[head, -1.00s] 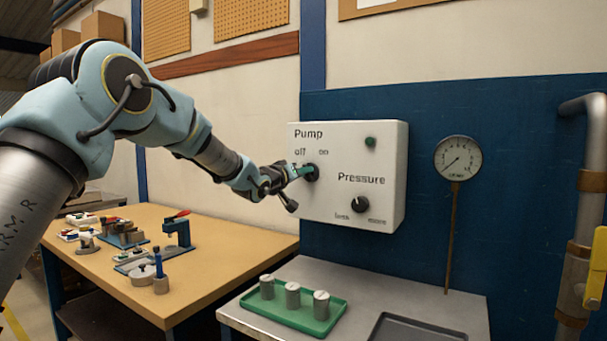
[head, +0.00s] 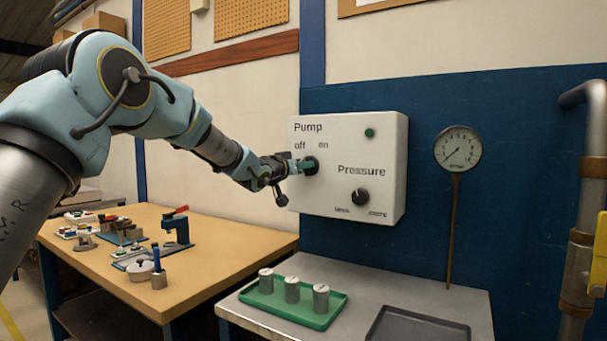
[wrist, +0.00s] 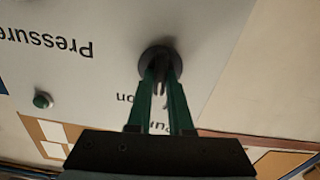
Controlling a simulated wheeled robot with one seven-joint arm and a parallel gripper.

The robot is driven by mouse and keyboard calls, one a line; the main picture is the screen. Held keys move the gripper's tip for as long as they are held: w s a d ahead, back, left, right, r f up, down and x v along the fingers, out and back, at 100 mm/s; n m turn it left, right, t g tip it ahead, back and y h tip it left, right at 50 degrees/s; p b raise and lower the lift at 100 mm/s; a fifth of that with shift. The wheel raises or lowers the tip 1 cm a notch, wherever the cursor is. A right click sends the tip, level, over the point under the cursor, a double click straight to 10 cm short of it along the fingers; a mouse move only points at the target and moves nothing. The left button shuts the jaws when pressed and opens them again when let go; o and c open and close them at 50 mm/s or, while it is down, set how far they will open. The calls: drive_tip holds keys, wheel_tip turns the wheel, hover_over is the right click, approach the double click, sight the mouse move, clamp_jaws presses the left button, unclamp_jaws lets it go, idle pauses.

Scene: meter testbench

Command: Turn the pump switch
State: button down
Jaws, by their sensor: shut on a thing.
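The white control box (head: 345,205) hangs on the wall, with "Pump" and "off"/"on" lettering above a round black pump switch (head: 311,166). My gripper (head: 299,167) reaches the switch from the left, its green fingers shut on the switch's raised grip. In the wrist view the round switch base (wrist: 157,57) shows beyond my fingertips (wrist: 160,78), and the box face appears upside down. The switch's exact pointing direction is mostly hidden by my fingers. A small green lamp (head: 369,133) is at the box's upper right; it looks dark.
A black pressure knob (head: 360,196) sits lower right of the switch. A round gauge (head: 458,149) stands on a thin pipe to the right. Below are a green tray (head: 325,318) with metal cylinders and a dark tray (head: 415,330). A wooden bench (head: 215,263) with tools is at left.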

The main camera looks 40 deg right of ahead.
drive_tip(key=shift+s+f+m+b, duration=0.1)
drive_tip(key=shift+m+b, duration=1.95)
drive_tip(key=shift+m, duration=1.55)
drive_tip(key=c, duration=0.8)
unclamp_jaws()
drive_tip(key=b+v, duration=0.2)
drive_tip(key=v, duration=0.9)
